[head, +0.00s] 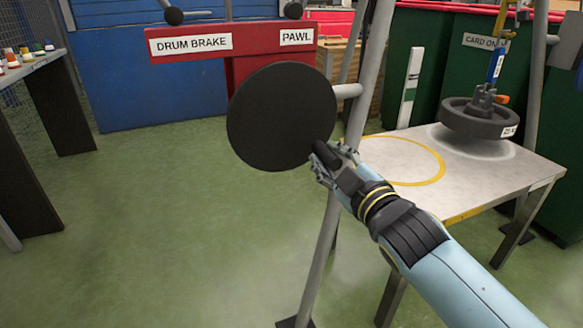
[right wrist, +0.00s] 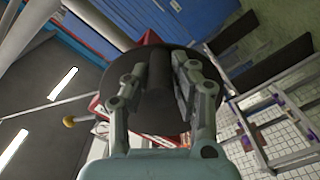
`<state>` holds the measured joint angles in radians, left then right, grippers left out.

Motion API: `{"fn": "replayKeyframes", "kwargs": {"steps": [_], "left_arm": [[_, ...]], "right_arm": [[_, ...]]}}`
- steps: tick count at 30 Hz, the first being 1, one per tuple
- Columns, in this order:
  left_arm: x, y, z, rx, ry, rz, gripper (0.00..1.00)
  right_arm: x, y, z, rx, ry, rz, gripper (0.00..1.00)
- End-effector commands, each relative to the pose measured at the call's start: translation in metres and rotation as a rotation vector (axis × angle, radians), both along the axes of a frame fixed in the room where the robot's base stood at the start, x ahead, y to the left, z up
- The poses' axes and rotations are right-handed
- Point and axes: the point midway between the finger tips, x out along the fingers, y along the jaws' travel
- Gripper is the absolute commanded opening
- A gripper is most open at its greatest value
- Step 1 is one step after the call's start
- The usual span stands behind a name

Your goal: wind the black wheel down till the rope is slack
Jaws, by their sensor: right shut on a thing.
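The black wheel (head: 275,115) is a plain round disc on the stand in the middle of the head view. My right gripper (head: 328,158) is at its lower right rim, shut on the wheel's dark handle. In the right wrist view the fingers (right wrist: 165,95) lie on both sides of the handle (right wrist: 160,80), with the wheel (right wrist: 150,115) behind. A dark grey weight (head: 475,120) is low over the table at the right, under a blue hanging link (head: 496,65). I cannot tell whether it touches the table or whether the rope is slack. My left gripper is not in view.
A red housing (head: 240,65) labelled DRUM BRAKE and PAWL is behind the wheel. A grey stand leg (head: 325,250) stands close to my right arm. The table (head: 500,180) has a yellow ring. Green cabinets stand behind it. The green floor at the left is clear.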

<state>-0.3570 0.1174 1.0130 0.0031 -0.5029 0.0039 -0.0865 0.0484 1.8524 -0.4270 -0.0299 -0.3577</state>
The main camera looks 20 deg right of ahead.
Motion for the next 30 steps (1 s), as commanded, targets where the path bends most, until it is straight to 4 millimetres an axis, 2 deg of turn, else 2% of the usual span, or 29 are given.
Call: {"fn": "replayKeyframes", "kwargs": {"steps": [8, 20, 30], "left_arm": [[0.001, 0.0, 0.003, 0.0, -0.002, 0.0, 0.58], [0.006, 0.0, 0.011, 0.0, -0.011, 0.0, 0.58], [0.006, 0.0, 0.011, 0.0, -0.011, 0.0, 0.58]], "right_arm": [[0.001, -0.002, 0.006, -0.033, -0.005, 0.001, 0.0], [0.001, -0.01, 0.018, -0.2, -0.006, 0.001, 0.0], [0.001, -0.011, 0.018, -0.211, -0.006, 0.001, 0.0]]}}
